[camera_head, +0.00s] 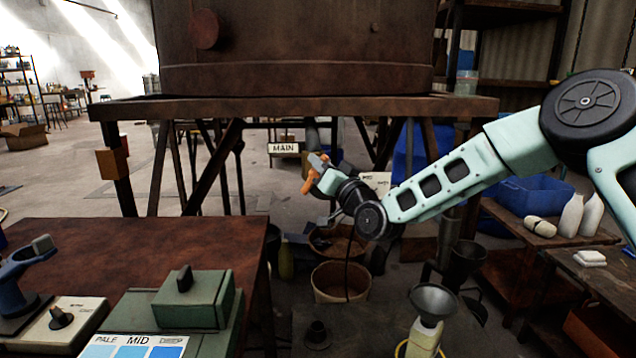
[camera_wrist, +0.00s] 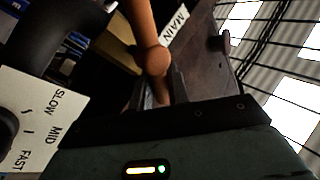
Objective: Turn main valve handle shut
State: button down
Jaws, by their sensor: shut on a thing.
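The main valve handle is an orange, rounded lever (camera_head: 309,182) below the big rusty vat, beside a white MAIN label (camera_head: 283,148). In the wrist view the orange lever (camera_wrist: 143,28) comes down from the top to a rounded joint, and its lower end lies between my fingers. My gripper (camera_head: 318,172) is shut on this handle; it also shows in the wrist view (camera_wrist: 160,92). The MAIN label (camera_wrist: 176,25) is tilted beside the handle there. The handle's far end and the valve body are partly hidden by my gripper in the head view.
The rusty vat (camera_head: 300,45) stands on a braced metal frame above the valve. A SLOW-MID-FAST dial plate (camera_wrist: 40,120) is close by at the wrist view's left. Buckets (camera_head: 341,283) stand below. A rust-brown table (camera_head: 150,250) with control boxes is at front left.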

jog(key=shift+d+f+m+t+h+b, duration=0.4)
jog(key=shift+m+t+h+b, duration=0.65)
jog(key=shift+m+h+b, duration=1.2)
jog(key=shift+d+f+m+t+h+b, duration=0.1)
jog(key=shift+f+m+t+h+b, duration=0.75)
jog(key=shift+m+b, duration=2.35)
jog(key=shift+d+f+m+t+h+b, duration=0.25)
jog(key=shift+m+t+h+b, duration=1.55)
jog(key=shift+m, duration=2.05)
jog(key=shift+r+m+g+h, duration=0.1)
jog(key=shift+m+g+h, duration=0.2)
jog(key=shift+g+h, duration=0.3)
jog(key=c, duration=1.4)
grip_release()
